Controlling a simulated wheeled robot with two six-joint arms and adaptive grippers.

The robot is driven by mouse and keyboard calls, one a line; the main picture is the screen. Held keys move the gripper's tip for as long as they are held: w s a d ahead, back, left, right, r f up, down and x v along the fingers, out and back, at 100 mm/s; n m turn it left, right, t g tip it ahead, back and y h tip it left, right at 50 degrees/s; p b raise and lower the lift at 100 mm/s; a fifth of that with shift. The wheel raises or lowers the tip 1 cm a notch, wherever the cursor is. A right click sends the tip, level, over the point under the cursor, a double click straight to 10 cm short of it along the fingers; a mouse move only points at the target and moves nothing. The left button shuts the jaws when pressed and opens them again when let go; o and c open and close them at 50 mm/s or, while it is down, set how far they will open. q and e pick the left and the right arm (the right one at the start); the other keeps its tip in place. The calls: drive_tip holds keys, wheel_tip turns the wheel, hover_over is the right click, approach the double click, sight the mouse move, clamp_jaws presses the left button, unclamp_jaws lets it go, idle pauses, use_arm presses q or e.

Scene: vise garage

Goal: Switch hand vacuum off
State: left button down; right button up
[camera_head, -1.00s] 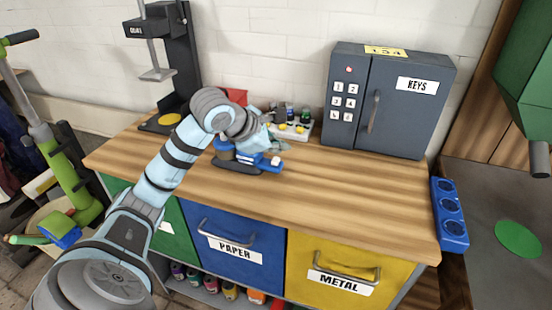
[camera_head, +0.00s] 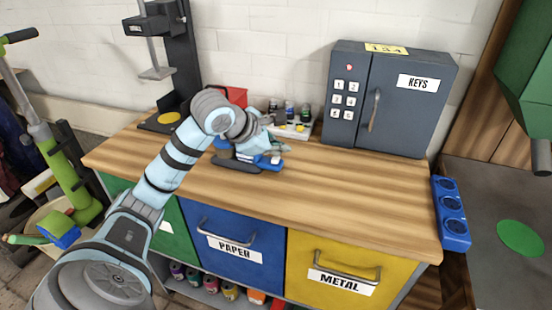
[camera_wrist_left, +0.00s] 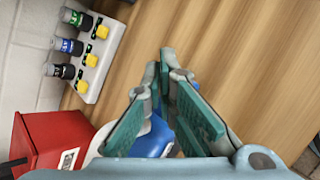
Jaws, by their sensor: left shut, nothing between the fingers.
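The hand vacuum (camera_head: 268,162), blue with a dark base, lies on the wooden workbench and is partly hidden behind my left arm and gripper. In the left wrist view its blue and white body (camera_wrist_left: 152,140) shows below and between my fingers. My left gripper (camera_head: 276,144) is shut and empty, just above or beside the vacuum; I cannot tell whether it touches it. In the left wrist view the teal finger pads (camera_wrist_left: 162,72) come together at the tips. The vacuum's switch cannot be made out. My right gripper is not in view.
A white rack of small bottles (camera_head: 290,131) and a red bin (camera_head: 236,97) stand behind the vacuum. A grey key cabinet (camera_head: 415,113) stands at the back right. A dark stand (camera_head: 180,60) is at the back left. The bench top (camera_head: 340,190) in front is clear.

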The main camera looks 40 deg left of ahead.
sight(277, 160)
use_arm(q)
drive_tip(key=shift+f+b, duration=0.4)
drive_tip(key=shift+f, duration=0.1)
idle(0.6)
drive_tip(key=shift+r, duration=0.15)
drive_tip(key=shift+r+p, duration=0.9)
wheel_tip(277, 160, up, 6)
drive_tip(key=p, duration=0.5)
drive_tip(key=shift+s+f, duration=0.1)
drive_tip(key=shift+f, duration=0.05)
